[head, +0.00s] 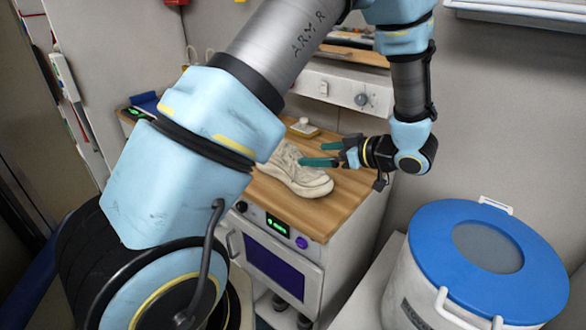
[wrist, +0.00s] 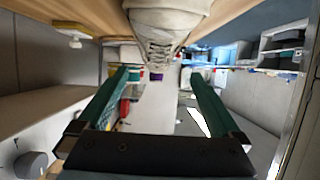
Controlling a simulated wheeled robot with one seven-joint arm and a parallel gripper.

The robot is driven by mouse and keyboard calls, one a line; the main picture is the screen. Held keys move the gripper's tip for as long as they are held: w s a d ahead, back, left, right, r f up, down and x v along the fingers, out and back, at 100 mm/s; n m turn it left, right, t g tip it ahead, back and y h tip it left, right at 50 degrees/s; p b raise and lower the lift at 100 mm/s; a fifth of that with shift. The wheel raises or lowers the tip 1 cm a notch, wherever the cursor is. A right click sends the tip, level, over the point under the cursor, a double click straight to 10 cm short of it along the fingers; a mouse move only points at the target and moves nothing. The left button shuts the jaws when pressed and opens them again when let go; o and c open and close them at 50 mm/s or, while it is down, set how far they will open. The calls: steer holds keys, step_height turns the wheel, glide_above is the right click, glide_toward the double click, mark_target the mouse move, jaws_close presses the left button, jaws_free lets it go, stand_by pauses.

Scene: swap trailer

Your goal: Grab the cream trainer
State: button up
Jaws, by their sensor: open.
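The cream trainer (head: 296,172) lies on the wooden worktop (head: 330,205) in the head view. My gripper (head: 322,156) is at its right side, with green fingers pointing left toward it. In the wrist view my gripper (wrist: 157,88) is open, its two green fingers wide apart with nothing held between them. The laced front of the trainer (wrist: 160,40) shows at the top of the wrist view, beyond and in line with the gap between the fingers. My arm hides part of the trainer's left side in the head view.
A small item with a pale handle (head: 304,127) stands on the worktop behind the trainer. A white panel with a knob (head: 361,99) is on the wall behind. A drum with a blue lid (head: 440,245) stands at the right. The worktop's front right is clear.

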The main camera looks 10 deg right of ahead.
mark_target(290, 152)
steer(key=p+x, duration=0.1)
steer(key=x, duration=0.3)
steer(key=shift+w+a, duration=0.1)
steer(key=p+x, duration=0.2)
steer(key=x, duration=0.2)
steer(key=shift+w+r, duration=0.1)
steer(key=shift+r, duration=0.05)
steer(key=shift+w+a+f, duration=0.3)
steer(key=shift+w+a, duration=0.05)
steer(key=shift+w, duration=0.05)
jaws_close()
stand_by(0.4)
